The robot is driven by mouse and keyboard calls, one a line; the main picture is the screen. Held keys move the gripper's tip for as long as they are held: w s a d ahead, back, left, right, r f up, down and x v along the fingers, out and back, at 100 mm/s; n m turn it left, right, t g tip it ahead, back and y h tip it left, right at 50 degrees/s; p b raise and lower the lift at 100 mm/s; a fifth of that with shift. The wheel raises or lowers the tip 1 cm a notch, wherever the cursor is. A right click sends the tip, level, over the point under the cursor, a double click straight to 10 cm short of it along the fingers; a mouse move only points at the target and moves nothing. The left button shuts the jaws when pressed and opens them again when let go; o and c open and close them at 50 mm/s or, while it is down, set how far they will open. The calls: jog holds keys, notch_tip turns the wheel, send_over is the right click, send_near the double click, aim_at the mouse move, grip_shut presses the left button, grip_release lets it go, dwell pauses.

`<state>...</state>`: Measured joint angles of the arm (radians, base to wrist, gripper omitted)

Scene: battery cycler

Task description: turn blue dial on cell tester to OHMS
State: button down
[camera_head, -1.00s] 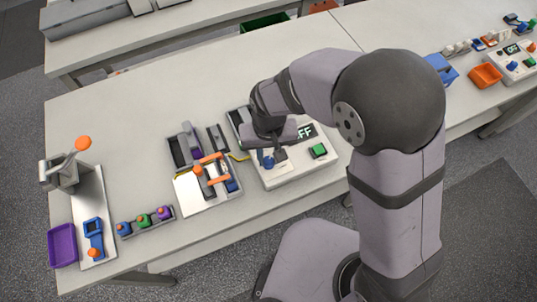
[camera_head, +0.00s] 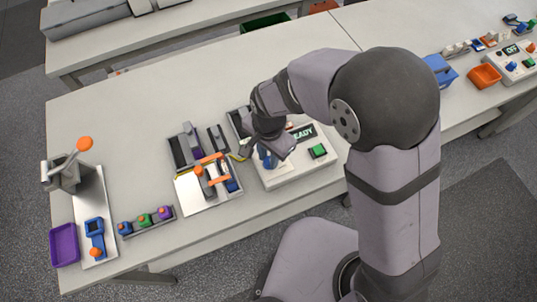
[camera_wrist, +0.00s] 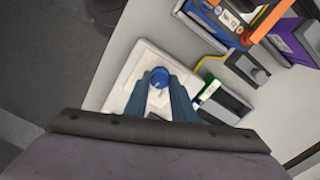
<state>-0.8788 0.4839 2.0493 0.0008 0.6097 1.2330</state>
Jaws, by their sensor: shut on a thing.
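The cell tester (camera_head: 292,174) is a white box on the near part of the bench, with a green button (camera_head: 317,151) and a dark display (camera_head: 303,133). The display's visible letters read "EADY"; its left end is hidden by my wrist. The blue dial (camera_wrist: 158,78) is on the tester's top face, between my fingers in the wrist view. My gripper (camera_wrist: 160,88) points down at the dial and is shut on it. In the head view my gripper (camera_head: 270,160) largely covers the dial. The dial's markings are too small to read.
A fixture with an orange clamp (camera_head: 212,158) stands close left of the tester, with a yellow cable (camera_head: 238,157) between them. Several coloured cells stand in a rack (camera_head: 147,222) farther left. A second tester (camera_head: 515,64) is at far right. The bench behind my arm is clear.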

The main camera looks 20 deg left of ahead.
jog(key=m, duration=0.5)
jog(key=shift+m, duration=0.4)
dwell(0.3)
jog(key=c, duration=1.5)
grip_release()
jog(key=shift+r+b, duration=0.9)
jog(key=shift+r, duration=2.85)
